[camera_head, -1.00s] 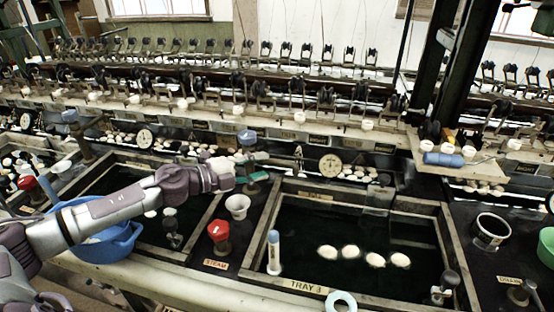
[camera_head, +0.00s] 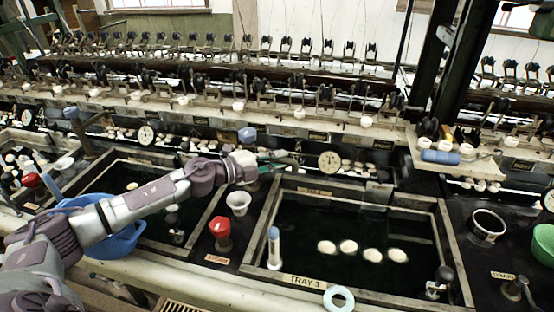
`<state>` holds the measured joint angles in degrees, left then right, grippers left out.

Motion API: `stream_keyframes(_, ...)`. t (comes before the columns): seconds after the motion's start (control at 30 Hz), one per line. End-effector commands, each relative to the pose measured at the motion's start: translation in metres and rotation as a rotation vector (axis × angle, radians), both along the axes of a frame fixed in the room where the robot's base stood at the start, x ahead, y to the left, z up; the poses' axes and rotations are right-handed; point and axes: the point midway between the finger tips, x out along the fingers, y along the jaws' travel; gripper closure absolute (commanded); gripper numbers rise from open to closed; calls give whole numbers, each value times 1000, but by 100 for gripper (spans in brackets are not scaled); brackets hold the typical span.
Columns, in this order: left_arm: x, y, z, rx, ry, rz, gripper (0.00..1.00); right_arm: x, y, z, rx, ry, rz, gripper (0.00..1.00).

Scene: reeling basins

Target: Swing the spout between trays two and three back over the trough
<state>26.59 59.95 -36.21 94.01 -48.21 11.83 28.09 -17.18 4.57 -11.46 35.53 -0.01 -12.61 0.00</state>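The spout between trays two and three has a blue knob (camera_head: 247,134) on top, at the back of the gap between the trays. Its lower part is largely hidden by my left gripper (camera_head: 250,166), which is against or just in front of it. A green piece (camera_head: 274,164) shows right of the gripper; I cannot tell how it connects. The fingers are too small and covered to read. Tray three (camera_head: 303,281) holds dark water and several pale cocoons. Tray two (camera_head: 135,158) is partly behind my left arm. The trough (camera_head: 362,172) with cocoons runs behind the trays. My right gripper is out of view.
A white cup (camera_head: 239,203) and a red-topped item (camera_head: 221,232) stand between the trays, below my forearm. A blue basin (camera_head: 120,243) is at the left under my arm. Another blue-knobbed spout (camera_head: 72,113) is far left. Reeling machinery lines the back.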

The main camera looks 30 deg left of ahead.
Motion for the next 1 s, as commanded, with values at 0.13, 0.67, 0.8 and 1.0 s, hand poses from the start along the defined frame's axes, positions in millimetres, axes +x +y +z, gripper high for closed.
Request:
stream_keyframes(0.13,0,0,-1,1,1,0,100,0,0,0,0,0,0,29)
stream_keyframes(0.67,3,0,4,-1,4,49,100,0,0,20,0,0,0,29)
stream_keyframes(0.8,8,1,8,-2,5,124,100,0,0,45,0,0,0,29)
stream_keyframes(1.0,19,6,7,-5,9,289,100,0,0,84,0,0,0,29)
